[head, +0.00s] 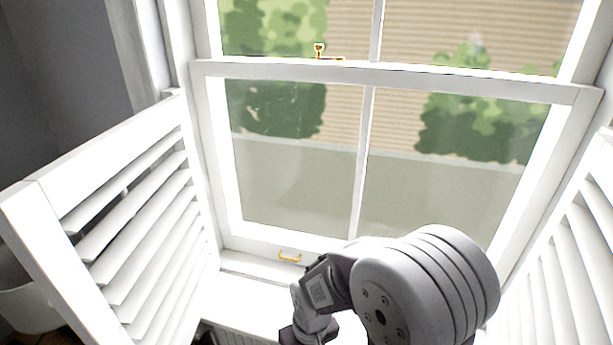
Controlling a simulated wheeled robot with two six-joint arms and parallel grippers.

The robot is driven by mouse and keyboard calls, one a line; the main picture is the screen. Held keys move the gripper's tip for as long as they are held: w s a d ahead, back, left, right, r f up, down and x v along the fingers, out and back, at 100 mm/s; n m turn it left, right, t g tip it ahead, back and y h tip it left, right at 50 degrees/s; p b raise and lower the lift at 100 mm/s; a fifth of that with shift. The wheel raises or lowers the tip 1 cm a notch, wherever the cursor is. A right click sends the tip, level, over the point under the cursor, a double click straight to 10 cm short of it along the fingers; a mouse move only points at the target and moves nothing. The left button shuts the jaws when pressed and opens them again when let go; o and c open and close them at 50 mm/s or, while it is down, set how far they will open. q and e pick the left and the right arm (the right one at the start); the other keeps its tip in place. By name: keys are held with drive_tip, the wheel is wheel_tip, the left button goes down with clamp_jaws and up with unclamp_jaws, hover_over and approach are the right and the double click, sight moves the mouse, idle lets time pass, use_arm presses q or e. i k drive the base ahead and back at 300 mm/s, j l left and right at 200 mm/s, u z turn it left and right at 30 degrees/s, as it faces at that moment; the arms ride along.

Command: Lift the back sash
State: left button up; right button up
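A white sash window fills the middle of the head view. Its lower sash (450,83) has two panes split by a thin upright bar, and its bottom rail rests at the sill. A small gold handle (290,257) sits on that bottom rail. The upper sash (377,30) shows above the meeting rail, cut off by the picture's top. A gold latch (320,52) stands on the meeting rail. One of my arms rises at the bottom centre in front of the sill, hiding part of the lower rail. No gripper fingers show.
An open white louvred shutter (110,215) stands at the left and another (570,260) at the right, narrowing the space before the window. A white container (25,300) is at the lower left. The white sill (245,295) looks clear left of my arm.

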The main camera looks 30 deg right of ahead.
sight(580, 102)
drive_tip(key=i+z, duration=0.1)
drive_tip(key=z, duration=1.15)
